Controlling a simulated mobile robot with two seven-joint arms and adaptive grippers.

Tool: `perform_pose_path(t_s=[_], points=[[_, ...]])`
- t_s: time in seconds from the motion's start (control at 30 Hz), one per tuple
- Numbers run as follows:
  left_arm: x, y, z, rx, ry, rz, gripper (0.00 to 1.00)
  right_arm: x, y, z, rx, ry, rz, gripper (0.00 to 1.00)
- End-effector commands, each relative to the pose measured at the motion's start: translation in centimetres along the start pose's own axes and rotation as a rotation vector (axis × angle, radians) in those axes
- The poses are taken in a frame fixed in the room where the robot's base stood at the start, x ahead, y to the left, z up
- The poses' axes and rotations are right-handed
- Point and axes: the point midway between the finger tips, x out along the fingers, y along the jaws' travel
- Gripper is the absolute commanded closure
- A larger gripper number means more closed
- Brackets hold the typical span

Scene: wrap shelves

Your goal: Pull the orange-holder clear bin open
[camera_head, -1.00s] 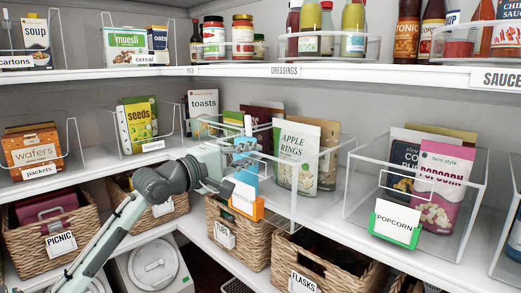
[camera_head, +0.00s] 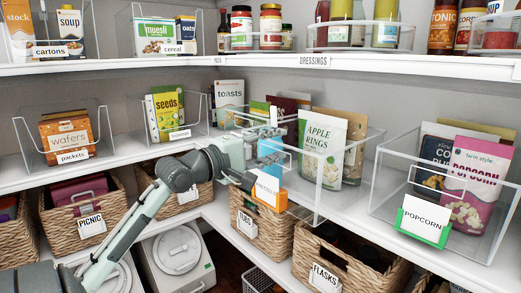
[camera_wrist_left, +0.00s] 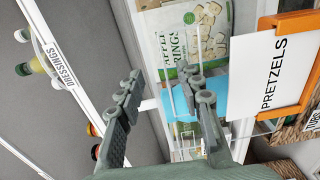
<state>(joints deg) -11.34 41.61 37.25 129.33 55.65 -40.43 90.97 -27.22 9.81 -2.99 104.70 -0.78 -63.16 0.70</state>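The clear bin (camera_head: 317,200) with the orange holder (camera_head: 277,203) stands on the middle shelf near its front edge. Its white card (camera_head: 266,188) reads PRETZELS in the left wrist view (camera_wrist_left: 276,75). A bag of apple rings (camera_head: 322,147) stands in it, and a light blue thing (camera_head: 270,150) shows behind the gripper. My left gripper (camera_head: 268,135) is at the bin's front, above the card. In the left wrist view its two fingers (camera_wrist_left: 158,85) are apart, with a thin pale edge between them; contact is unclear. My right gripper is not in view.
A popcorn bin (camera_head: 374,195) with a green holder stands to the right. Seeds (camera_head: 166,113) and wafers (camera_head: 70,138) bins stand to the left. Wicker baskets (camera_head: 265,233) sit below, and a shelf with the dressings label (camera_head: 313,62) runs above.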

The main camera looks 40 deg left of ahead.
Motion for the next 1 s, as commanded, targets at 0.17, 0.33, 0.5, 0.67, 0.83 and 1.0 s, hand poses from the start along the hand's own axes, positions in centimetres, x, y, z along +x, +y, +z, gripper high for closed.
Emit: perform_pose_path(t_s=[0.17,0.33,0.5,0.67,0.83,1.0], points=[[-3.1,-0.2,-0.1,-0.002,0.003,-0.003,0.64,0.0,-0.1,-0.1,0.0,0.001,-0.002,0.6],[-6.9,-0.2,-0.1,-0.003,0.004,-0.003,0.64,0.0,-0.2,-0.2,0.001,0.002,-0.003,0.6],[-9.8,-0.1,-0.1,-0.004,0.003,-0.003,0.64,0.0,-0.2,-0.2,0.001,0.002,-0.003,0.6],[-11.1,-0.1,0.0,-0.001,0.0,-0.003,0.64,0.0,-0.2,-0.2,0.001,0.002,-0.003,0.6],[-11.4,0.0,0.0,0.001,0.0,-0.002,0.64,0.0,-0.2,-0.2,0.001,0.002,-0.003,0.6],[-11.4,0.0,0.0,0.001,0.0,-0.001,0.64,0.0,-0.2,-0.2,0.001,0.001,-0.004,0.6]])
